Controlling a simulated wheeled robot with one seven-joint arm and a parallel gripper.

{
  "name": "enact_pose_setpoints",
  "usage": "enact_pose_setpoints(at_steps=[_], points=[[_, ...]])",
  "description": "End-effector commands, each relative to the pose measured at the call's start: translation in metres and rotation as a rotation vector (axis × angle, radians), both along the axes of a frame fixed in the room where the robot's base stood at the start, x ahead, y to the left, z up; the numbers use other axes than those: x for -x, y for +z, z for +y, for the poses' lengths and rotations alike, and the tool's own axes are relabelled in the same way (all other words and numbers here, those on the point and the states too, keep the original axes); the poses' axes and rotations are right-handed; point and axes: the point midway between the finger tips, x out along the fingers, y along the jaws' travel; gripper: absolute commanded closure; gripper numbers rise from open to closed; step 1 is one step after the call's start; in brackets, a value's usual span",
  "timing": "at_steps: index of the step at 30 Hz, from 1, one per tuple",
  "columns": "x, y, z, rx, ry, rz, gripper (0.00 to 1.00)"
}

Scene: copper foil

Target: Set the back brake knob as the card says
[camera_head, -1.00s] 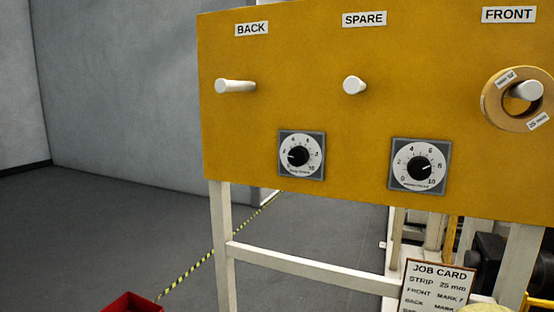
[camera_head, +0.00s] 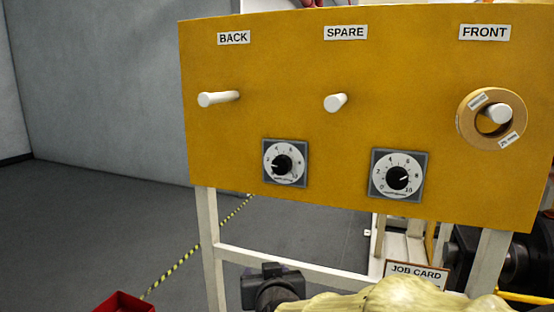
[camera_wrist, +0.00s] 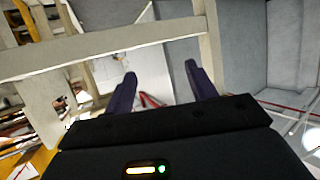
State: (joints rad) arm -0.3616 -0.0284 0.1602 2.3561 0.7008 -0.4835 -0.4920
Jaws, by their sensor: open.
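The left brake knob (camera_head: 283,163), black on a white numbered dial, is on the yellow panel (camera_head: 250,70) below the BACK label. Its pointer seems to face left, toward the low marks; the exact mark is too small to read. The job card (camera_head: 416,272) shows only its title in the head view; its lines are hidden behind a pale shape in front. My gripper is open and empty in the wrist view (camera_wrist: 160,72), its two dark fingers apart. A dark part at the bottom of the head view is probably its wrist; fingertips are not clear there.
A second dial knob (camera_head: 398,177) is to the right. White pegs stick out under BACK (camera_head: 218,98) and SPARE (camera_head: 336,102). A tape roll (camera_head: 491,119) hangs on the FRONT peg. White frame legs and a crossbar (camera_head: 290,265) stand below. A red bin (camera_head: 125,302) is lower left.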

Motion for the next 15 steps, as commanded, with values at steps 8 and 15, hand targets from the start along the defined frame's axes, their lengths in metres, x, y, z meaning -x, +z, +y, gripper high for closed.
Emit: enact_pose_setpoints(at_steps=[8,15], points=[[0.03,0.14,0.046,-0.041,-0.188,-0.334,0.44],[0.092,0.202,0.046,0.005,-0.432,-0.387,0.44]])
